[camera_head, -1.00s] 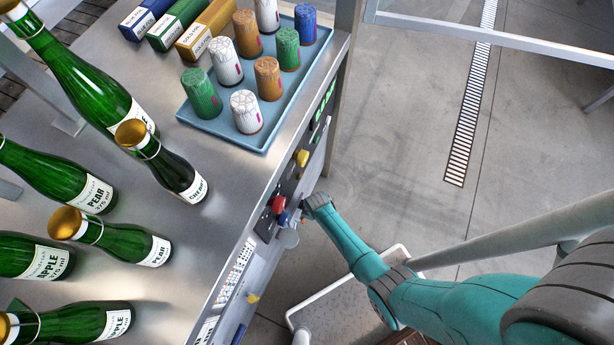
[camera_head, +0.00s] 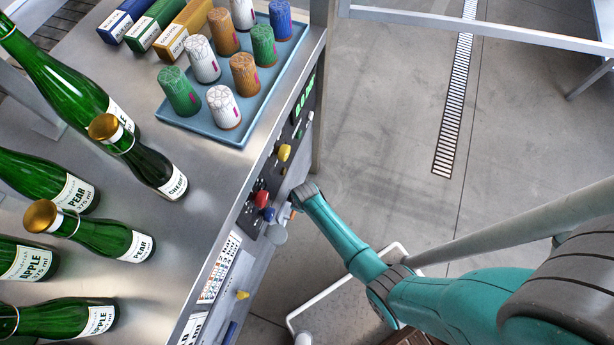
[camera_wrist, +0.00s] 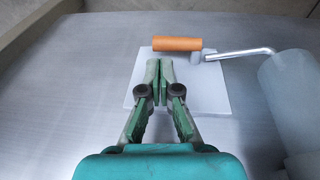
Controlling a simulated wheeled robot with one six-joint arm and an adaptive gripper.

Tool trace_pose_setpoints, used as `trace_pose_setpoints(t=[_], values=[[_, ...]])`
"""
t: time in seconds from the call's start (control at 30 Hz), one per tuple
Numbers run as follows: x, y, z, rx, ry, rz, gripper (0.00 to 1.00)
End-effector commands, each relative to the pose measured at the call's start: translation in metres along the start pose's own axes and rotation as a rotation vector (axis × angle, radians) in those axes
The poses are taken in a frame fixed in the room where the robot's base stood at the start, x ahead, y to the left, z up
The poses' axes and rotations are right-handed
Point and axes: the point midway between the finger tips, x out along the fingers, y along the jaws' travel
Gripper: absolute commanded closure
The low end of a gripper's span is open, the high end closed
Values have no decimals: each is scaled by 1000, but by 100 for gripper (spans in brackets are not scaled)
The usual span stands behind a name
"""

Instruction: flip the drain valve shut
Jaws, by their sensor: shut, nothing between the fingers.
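An orange handle (camera_wrist: 177,44) on a bent metal rod (camera_wrist: 240,53) shows in the wrist view, in front of a white plate on the grey panel. It looks like the drain valve's lever, though no label is readable. My gripper (camera_wrist: 160,70) is shut and empty, its fingertips just below the handle in the picture. I cannot tell whether they touch it. In the head view, the orange handle (camera_head: 294,211) is a small patch by the end of my arm at the bench's front panel. My fingers are mostly hidden there.
A grey cylinder (camera_wrist: 292,95) stands right of the lever. The panel carries a red knob (camera_head: 261,199), a blue knob (camera_head: 269,214) and yellow knobs (camera_head: 284,152). Green bottles (camera_head: 100,238) and a blue tray (camera_head: 215,135) of foil capsules are on the bench.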

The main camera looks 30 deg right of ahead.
Motion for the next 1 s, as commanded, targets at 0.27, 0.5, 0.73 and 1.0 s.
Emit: trace_pose_setpoints(t=[0.27,0.5,0.73,1.0], values=[[-24,3,-2,1,1,0,100],[-55,6,-2,2,2,2,100],[-88,10,-2,2,2,1,100],[-101,10,-2,1,0,-1,100]])
